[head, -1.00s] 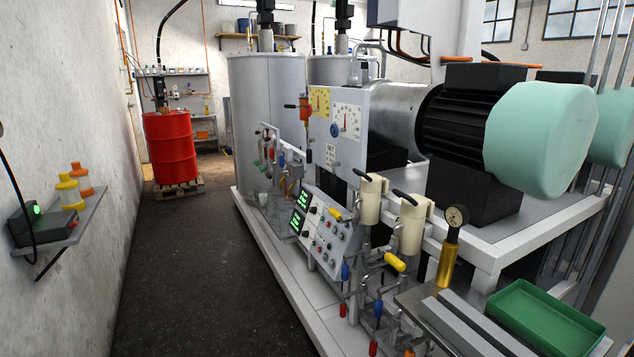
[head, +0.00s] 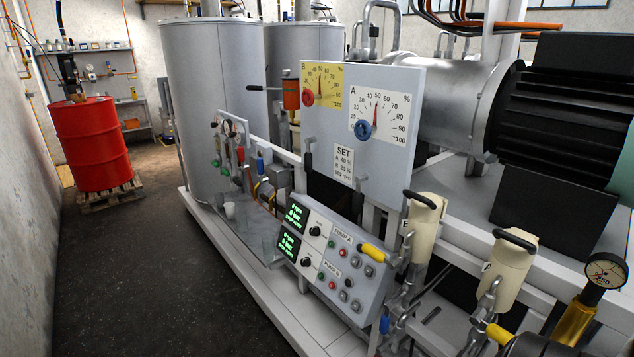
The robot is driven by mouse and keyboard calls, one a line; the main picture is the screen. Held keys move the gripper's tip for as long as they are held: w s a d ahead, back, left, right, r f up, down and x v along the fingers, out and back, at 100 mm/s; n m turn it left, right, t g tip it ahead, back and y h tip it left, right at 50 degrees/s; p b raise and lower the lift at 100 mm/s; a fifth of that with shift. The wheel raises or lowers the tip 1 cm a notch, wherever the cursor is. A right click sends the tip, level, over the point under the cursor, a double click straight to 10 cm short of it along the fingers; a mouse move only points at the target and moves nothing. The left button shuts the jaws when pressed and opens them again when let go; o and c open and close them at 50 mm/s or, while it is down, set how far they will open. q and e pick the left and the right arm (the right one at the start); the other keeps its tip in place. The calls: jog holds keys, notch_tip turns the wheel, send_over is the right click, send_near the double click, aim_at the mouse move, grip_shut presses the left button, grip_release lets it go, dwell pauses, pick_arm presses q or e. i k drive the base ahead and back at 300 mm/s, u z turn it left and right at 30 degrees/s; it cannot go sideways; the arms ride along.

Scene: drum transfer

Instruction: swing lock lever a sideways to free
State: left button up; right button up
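No part is clearly marked as lock lever a. The white dial A (head: 382,112) has a blue knob (head: 363,130) and sits on the grey panel beside the yellow dial B (head: 322,84). Two cream canisters with black handles stand lower right; the nearer one (head: 508,268) seems marked A, the farther (head: 422,229) B. A yellow handle (head: 372,252) sticks out beside the control box, and another yellow handle (head: 499,334) is at the bottom edge below the A canister. Neither of my grippers can be made out.
A red drum (head: 92,143) stands on a pallet (head: 110,193) at the left. The dark floor (head: 150,290) along the machine is clear. The control box (head: 330,262) and a brass pressure gauge (head: 605,272) project on the near side. A dark rounded shape crosses the bottom right edge; it is unclear what it is.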

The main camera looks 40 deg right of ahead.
aim_at(358, 196)
jog(key=i, duration=3.5)
jog(key=z, duration=2.95)
